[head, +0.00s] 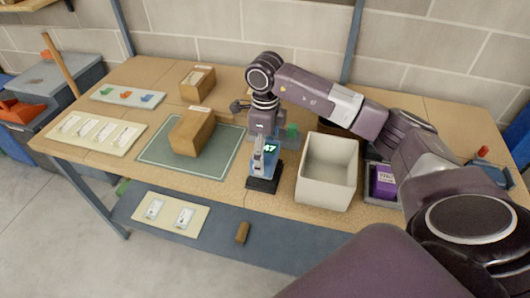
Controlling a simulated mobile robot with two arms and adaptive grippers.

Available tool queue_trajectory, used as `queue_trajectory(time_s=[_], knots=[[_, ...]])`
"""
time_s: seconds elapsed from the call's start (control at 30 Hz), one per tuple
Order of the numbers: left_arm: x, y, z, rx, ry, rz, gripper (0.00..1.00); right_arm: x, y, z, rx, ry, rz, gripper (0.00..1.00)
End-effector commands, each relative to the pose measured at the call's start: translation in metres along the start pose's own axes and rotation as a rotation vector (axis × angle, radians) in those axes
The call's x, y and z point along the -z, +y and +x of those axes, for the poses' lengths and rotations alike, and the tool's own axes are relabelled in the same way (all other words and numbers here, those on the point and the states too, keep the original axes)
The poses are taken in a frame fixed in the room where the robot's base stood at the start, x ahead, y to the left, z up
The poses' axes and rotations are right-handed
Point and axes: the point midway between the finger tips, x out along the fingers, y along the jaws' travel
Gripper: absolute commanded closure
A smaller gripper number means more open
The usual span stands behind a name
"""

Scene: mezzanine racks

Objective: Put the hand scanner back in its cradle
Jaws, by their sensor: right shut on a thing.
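My right gripper (264,150) comes down over the front middle of the wooden workbench. It is shut on the hand scanner (271,166), a small blue body largely covered by the fingers. Directly below is a black block-like base (263,185), which looks like the cradle, at the bench's front edge. The scanner's lower end is close to the base; I cannot tell whether it is seated in it or just above. My left gripper is not in view.
A white open bin (327,171) stands just right of the base. To the left, a brown box (192,131) sits on a green mat (157,154); another box (198,83) is behind. Labelled trays lie farther left. A purple box (384,182) is right of the bin.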

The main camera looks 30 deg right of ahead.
Motion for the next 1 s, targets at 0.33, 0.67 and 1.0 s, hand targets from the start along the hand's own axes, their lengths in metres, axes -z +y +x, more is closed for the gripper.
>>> queue_trajectory(time_s=[0.33, 0.67, 1.0], knots=[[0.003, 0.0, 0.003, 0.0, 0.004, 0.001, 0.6, 0.0, 0.0, 0.001, 0.001, -0.002, 0.0, 0.53], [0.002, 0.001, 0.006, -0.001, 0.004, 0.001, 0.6, 0.0, 0.0, 0.005, 0.001, -0.001, 0.0, 0.53], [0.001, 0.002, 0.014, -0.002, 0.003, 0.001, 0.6, 0.0, 0.0, 0.015, 0.001, -0.001, 0.001, 0.53]])
